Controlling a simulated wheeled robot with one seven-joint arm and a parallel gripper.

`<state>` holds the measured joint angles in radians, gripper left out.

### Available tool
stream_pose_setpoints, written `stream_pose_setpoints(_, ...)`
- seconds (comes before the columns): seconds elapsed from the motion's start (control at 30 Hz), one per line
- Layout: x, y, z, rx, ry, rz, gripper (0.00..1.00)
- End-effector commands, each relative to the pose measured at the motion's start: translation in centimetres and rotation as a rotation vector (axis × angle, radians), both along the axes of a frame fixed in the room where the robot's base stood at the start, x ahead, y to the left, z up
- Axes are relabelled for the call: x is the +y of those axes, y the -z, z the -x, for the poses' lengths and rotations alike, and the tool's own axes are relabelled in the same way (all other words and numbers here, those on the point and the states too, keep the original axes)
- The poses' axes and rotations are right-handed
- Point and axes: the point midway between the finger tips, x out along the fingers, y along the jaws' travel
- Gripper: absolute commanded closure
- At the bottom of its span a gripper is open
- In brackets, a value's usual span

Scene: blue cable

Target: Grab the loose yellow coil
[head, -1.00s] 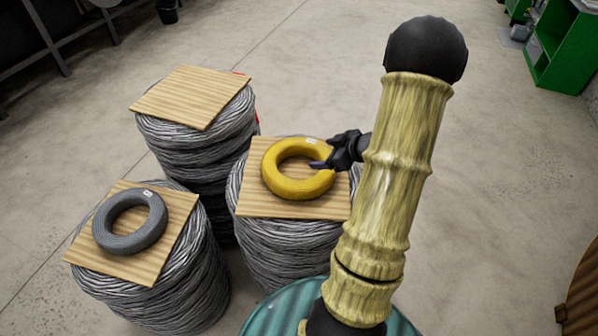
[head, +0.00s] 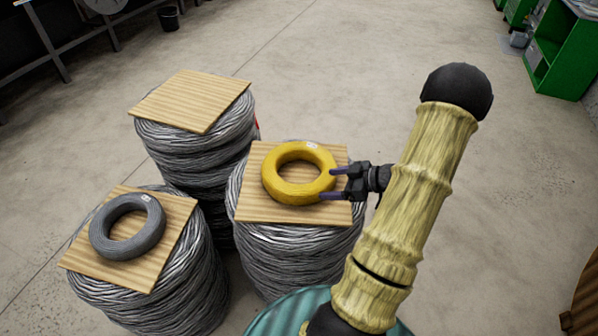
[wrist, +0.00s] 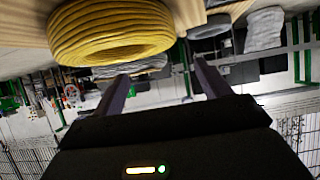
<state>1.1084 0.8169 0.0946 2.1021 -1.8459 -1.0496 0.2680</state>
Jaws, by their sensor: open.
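The yellow coil (head: 299,173) lies flat on a wooden board (head: 262,208) on top of the middle wire stack. My gripper (head: 331,184) is open at the coil's right side. In the head view its two dark fingertips reach the coil's right edge, one farther back and one nearer; I cannot tell whether they touch it. In the wrist view the yellow coil (wrist: 110,33) fills the upper left, beyond the fingers, with nothing between the fingertips (wrist: 161,72).
A grey coil (head: 127,226) lies on a board on the left wire stack. The back wire stack (head: 195,145) carries a bare board (head: 192,99). A green shelf (head: 562,50) stands at the far right. The floor between is clear.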

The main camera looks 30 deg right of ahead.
Motion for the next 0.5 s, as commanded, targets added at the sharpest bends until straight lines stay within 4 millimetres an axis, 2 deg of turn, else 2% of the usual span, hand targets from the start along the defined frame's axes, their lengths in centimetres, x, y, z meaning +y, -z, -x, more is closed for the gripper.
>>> stream_pose_setpoints(0.3, 3.2, 2.8, -3.9, 0.0, -0.002, -0.004, 0.24)
stream_pose_setpoints(0.5, 4.4, 3.9, -5.5, 0.001, 0.0, -0.001, 0.24)
